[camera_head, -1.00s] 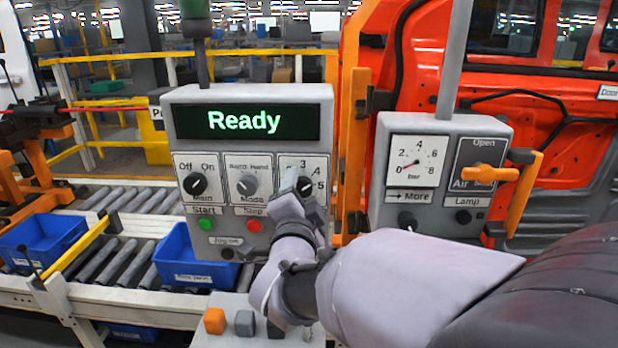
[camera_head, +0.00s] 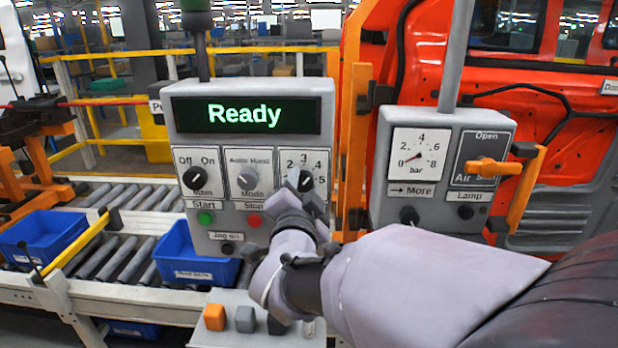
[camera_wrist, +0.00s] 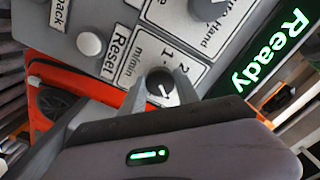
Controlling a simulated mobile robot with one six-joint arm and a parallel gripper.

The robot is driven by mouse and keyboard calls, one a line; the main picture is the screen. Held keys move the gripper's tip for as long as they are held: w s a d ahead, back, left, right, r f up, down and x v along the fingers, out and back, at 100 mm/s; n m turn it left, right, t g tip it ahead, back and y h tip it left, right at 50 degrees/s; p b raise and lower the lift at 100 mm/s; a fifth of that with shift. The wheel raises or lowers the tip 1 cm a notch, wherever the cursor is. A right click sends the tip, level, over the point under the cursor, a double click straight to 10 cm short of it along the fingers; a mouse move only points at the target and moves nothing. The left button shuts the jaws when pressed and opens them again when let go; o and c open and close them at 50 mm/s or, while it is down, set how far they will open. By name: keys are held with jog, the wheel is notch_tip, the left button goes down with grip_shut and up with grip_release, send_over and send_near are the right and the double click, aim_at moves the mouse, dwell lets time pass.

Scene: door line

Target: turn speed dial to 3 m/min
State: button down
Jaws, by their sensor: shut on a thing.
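The speed dial (camera_head: 306,180) is a small black knob on a white plate at the right of the grey control box. In the wrist view the dial (camera_wrist: 160,86) sits between the two grey fingers of my gripper (camera_wrist: 162,84), beside the print "m/min". It has a white pointer mark; I cannot tell exactly which number it points at. In the head view my gripper (camera_head: 308,190) covers the lower part of the dial. The gripper is shut on the dial.
The box's screen (camera_head: 245,115) reads "Ready". The Main (camera_head: 197,178) and Mode (camera_head: 247,181) knobs are left of the dial. Green Start (camera_head: 205,218) and red Stop (camera_head: 254,220) buttons sit below. An orange post (camera_head: 355,150) and a gauge box (camera_head: 440,170) stand to the right.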

jog(key=n, duration=0.3)
jog(key=shift+n, duration=2.1)
jog(key=c, duration=0.9)
grip_release()
jog(key=s, duration=1.7)
jog(key=shift+s+a+p, duration=0.25)
jog(key=shift+p, duration=0.05)
